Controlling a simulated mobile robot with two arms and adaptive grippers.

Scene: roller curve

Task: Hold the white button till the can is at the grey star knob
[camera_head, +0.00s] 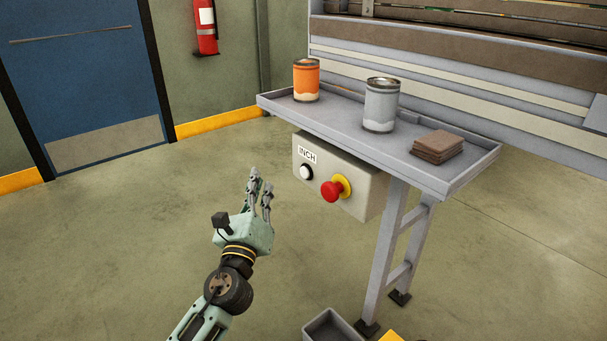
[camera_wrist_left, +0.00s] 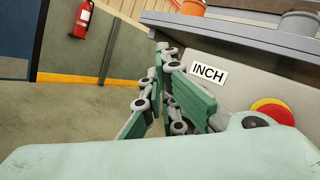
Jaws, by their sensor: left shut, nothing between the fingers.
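The white button (camera_head: 306,173) sits on the grey control box (camera_head: 358,188), under the INCH label (camera_head: 307,156). In the wrist view the label (camera_wrist_left: 208,72) shows, but the white button is not visible behind my fingers. My left gripper (camera_head: 261,181) is shut and empty, left of the box and apart from the button in the head view. An orange can (camera_head: 306,82) and a grey can (camera_head: 381,106) stand upright on the grey tray table; which one the task means I cannot tell. I see no grey star knob.
A red mushroom button (camera_head: 332,191) on a yellow base is right of the white button. Brown flat pieces (camera_head: 437,148) lie on the tray table (camera_head: 470,172). A grey bin (camera_head: 333,327) stands on the floor by the table leg. Floor at left is clear.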

